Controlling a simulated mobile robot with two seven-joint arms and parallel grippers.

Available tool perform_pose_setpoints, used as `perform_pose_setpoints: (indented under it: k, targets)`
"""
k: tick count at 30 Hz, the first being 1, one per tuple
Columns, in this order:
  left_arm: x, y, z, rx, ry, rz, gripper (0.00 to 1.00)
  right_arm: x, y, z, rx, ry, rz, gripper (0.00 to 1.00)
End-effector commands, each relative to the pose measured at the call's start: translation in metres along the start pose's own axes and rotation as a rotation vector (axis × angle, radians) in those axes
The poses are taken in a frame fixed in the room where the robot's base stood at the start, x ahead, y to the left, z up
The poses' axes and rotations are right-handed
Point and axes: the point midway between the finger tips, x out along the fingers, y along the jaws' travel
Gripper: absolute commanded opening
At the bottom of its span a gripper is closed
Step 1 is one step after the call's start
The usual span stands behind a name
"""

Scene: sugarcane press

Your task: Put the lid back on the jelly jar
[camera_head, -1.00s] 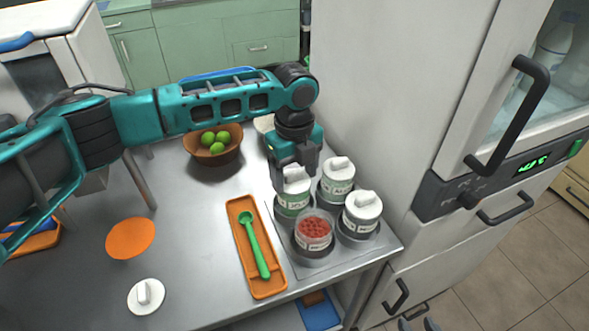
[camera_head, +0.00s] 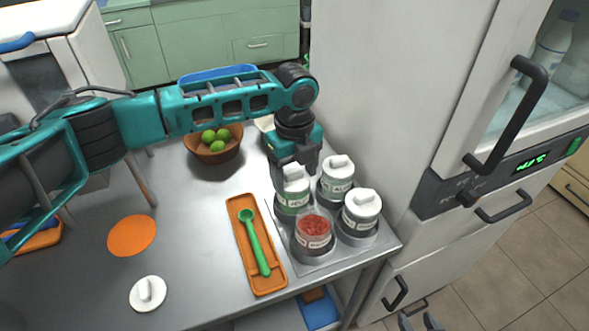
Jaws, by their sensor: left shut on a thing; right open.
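An open clear jar (camera_head: 314,232) with red contents stands front left in the metal holder. A loose white lid (camera_head: 147,293) with a raised grip lies on the table at the front left. A green-labelled jar (camera_head: 292,200) with a white lid (camera_head: 296,175) stands behind the open jar. My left gripper (camera_head: 292,178) points down and is shut on this white lid, which sits on the green-labelled jar; its fingers partly hide the lid. My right gripper (camera_head: 419,322) barely shows at the bottom edge, low beside the table, open and away from the jars.
Two more lidded jars (camera_head: 337,176) (camera_head: 361,210) fill the right side of the holder (camera_head: 318,265). An orange tray (camera_head: 269,284) with a green spoon (camera_head: 255,243), an orange disc (camera_head: 132,236) and a bowl of limes (camera_head: 213,155) are on the table. A fridge (camera_head: 400,130) stands close on the right.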

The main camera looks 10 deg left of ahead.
Motion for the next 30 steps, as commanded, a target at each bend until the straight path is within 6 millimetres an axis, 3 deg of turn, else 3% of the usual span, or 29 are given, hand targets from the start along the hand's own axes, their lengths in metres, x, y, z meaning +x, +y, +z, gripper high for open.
perform_pose_setpoints:
  k: [6, 7, 15, 30]
  targets:
    - [-0.0002, -0.0002, 0.0001, 0.000, -0.001, 0.000, 0.45, 0.0000, -0.0001, 0.0002, 0.000, 0.000, 0.000, 0.43]
    - [-0.0002, -0.0002, 0.0001, 0.000, -0.001, 0.000, 0.75, 0.0000, -0.0001, 0.0003, 0.000, 0.000, 0.000, 0.43]
    - [-0.0003, -0.0002, 0.0002, 0.000, -0.001, 0.000, 1.00, 0.0000, -0.0001, 0.0004, 0.000, -0.001, 0.000, 0.43]
    - [-0.0070, -0.0005, 0.0004, -0.001, -0.001, -0.002, 1.00, -0.0001, -0.0001, 0.0005, 0.000, -0.001, 0.000, 0.43]
